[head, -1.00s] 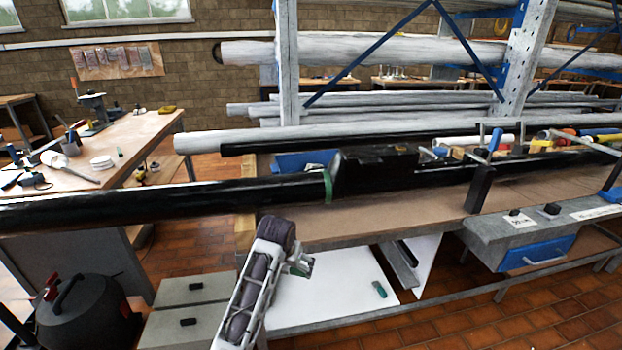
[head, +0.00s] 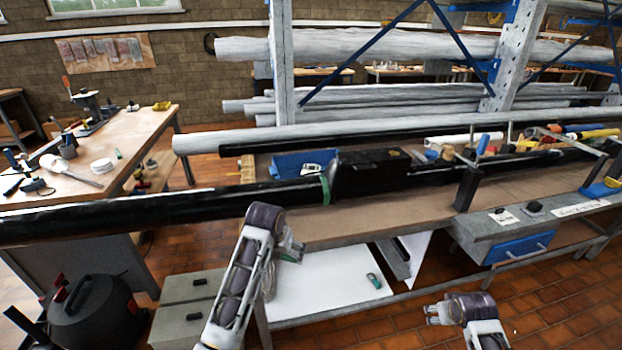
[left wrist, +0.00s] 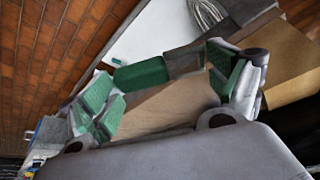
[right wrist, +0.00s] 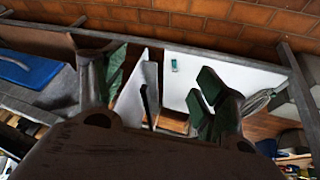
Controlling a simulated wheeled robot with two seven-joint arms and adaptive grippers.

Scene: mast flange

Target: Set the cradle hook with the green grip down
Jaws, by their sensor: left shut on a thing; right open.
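My left gripper (head: 290,250) is in front of the workbench edge, just below the long black mast (head: 150,208). In the left wrist view (left wrist: 165,85) its green-padded fingers are shut on the cradle hook's green grip (left wrist: 140,74), which has a grey part at one end. The rest of the hook is hard to make out. My right gripper (head: 432,314) is low in front of the bench, over the floor. It is open and empty in the right wrist view (right wrist: 155,90).
The mast lies across the bench (head: 390,222), with a green band (head: 325,188) on it. A white board (head: 325,295) under the bench bears a small green-grey item (head: 374,281). A blue drawer (head: 518,247) is at the right. A black vacuum (head: 90,310) stands at lower left.

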